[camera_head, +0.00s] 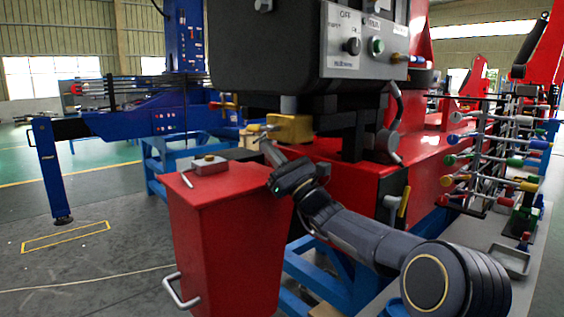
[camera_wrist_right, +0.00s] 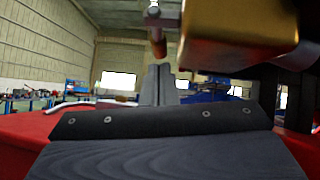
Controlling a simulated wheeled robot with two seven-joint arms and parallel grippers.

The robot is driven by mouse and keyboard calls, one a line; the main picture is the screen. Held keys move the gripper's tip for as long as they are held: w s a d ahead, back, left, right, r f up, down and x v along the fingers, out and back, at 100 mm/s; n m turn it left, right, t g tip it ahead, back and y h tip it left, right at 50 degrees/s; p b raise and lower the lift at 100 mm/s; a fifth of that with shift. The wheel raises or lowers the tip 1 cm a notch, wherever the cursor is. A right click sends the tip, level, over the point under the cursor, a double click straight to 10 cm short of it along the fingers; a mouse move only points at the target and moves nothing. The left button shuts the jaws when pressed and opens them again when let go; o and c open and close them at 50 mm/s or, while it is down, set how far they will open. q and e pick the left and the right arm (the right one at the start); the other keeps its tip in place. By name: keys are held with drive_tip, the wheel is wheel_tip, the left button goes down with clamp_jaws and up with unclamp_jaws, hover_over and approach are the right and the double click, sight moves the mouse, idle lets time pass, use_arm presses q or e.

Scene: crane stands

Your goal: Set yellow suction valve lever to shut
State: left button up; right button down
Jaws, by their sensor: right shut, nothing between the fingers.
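A yellow valve block (camera_head: 290,128) sits under the black control housing, with a short brass-coloured stem (camera_head: 258,128) sticking out to its left. In the right wrist view the yellow block (camera_wrist_right: 238,35) fills the upper right, and a reddish rod end (camera_wrist_right: 157,42) hangs left of it. My right gripper (camera_head: 267,150) is just below the block and stem, fingers together and empty; its fingers (camera_wrist_right: 158,84) point forward under the rod end. Contact cannot be told. Another upright yellow handle (camera_head: 404,202) is on the machine's side, right of my forearm. My left gripper is out of view.
A control panel (camera_head: 365,45) is above. A rack of coloured levers (camera_head: 487,160) stands at right. Open floor (camera_head: 100,260) lies at left.

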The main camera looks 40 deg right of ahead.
sight(261, 128)
drive_tip(key=shift+x, duration=1.25)
drive_tip(key=shift+r, duration=0.25)
drive_tip(key=shift+w+a+r, duration=0.1)
drive_tip(key=shift+w+r, duration=0.15)
drive_tip(key=shift+r, duration=0.25)
